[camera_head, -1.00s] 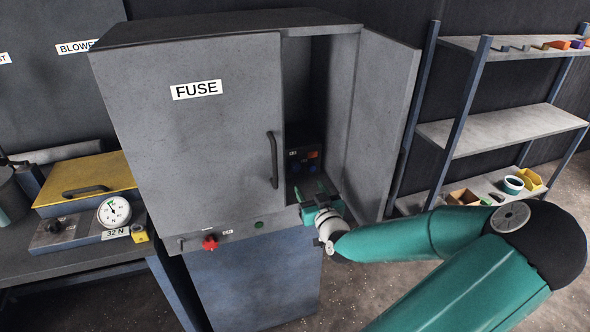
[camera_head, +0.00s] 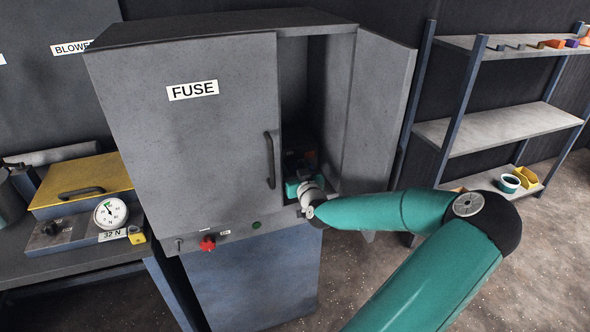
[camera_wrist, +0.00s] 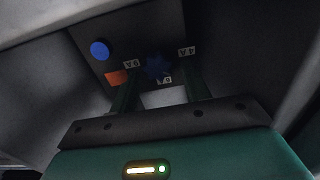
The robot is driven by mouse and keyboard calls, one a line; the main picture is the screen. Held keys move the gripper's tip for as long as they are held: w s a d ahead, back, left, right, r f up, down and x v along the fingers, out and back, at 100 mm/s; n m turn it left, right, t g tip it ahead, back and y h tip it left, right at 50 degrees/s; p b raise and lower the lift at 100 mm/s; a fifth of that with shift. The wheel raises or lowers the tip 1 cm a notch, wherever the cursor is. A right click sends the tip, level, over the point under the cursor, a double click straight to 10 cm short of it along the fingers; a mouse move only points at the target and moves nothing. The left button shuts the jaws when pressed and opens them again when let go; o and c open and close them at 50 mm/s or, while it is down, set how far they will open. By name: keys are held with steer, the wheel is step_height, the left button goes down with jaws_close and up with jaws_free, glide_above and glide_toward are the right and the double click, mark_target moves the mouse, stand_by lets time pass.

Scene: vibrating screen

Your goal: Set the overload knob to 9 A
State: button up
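The overload knob (camera_wrist: 157,66) is a small dark blue star-shaped knob on a dark panel, seen in the wrist view. Small labels surround it: 9 A at its left, 6 A just below, 4 A at its right; its pointing direction is too dark to tell. My gripper (camera_wrist: 160,78) is open, its two green fingers apart, one on each side below the knob. I cannot tell whether they touch it. In the head view my gripper (camera_head: 294,188) is inside the cabinet's open right compartment, in front of the dark unit (camera_head: 299,158), and hides part of it.
A blue round button (camera_wrist: 99,49) and an orange part (camera_wrist: 116,77) sit left of the knob. The FUSE cabinet (camera_head: 200,140) has a closed left door; its open right door (camera_head: 378,115) stands beside my arm. A red knob (camera_head: 208,243) is on the cabinet's lower front.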

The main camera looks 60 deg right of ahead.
steer(key=c, duration=0.7)
steer(key=shift+c, duration=0.2)
steer(key=shift+m, duration=0.3)
steer(key=m, duration=0.5)
steer(key=shift+s+d, duration=0.2)
steer(key=shift+s+d+f+m, duration=0.1)
steer(key=shift+m, duration=1.1)
steer(key=shift+f+m, duration=0.1)
steer(key=shift+m, duration=1.1)
steer(key=o, duration=1)
steer(key=shift+c, duration=0.2)
